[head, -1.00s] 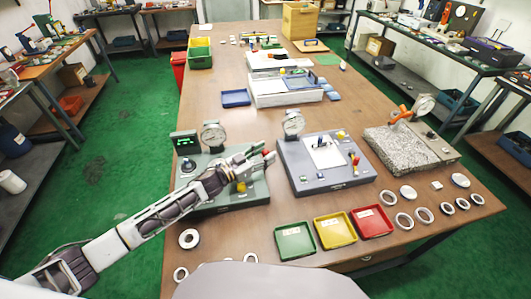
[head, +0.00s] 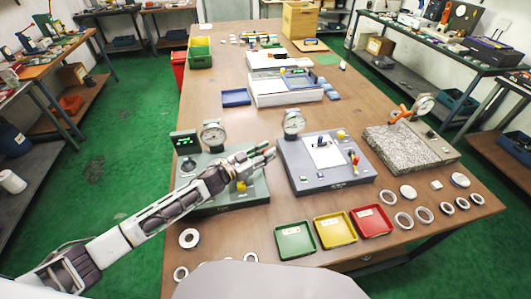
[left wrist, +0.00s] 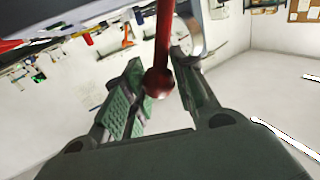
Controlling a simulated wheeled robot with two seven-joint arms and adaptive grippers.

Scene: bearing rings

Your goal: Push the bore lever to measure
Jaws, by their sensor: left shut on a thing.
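The bore gauge station is a grey-green base (head: 205,203) with a round dial (head: 213,135) and a dark display with green figures (head: 186,142). My left gripper (head: 268,155) reaches over this base from the left, its fingers at the base's right side. In the left wrist view the red lever (left wrist: 162,45) with its ball end (left wrist: 159,83) stands between the green finger pads. My left gripper is shut on this lever. In the head view the lever's knob is hidden by the fingers. My right gripper is not in view.
A second gauge station (head: 310,180) stands just right of my left gripper. Green (head: 294,254), yellow (head: 348,239) and red trays (head: 385,232) lie near the front edge. A granite plate (head: 385,155) is at the right. Several metal rings lie around the front; one ring (head: 189,251) is near my forearm.

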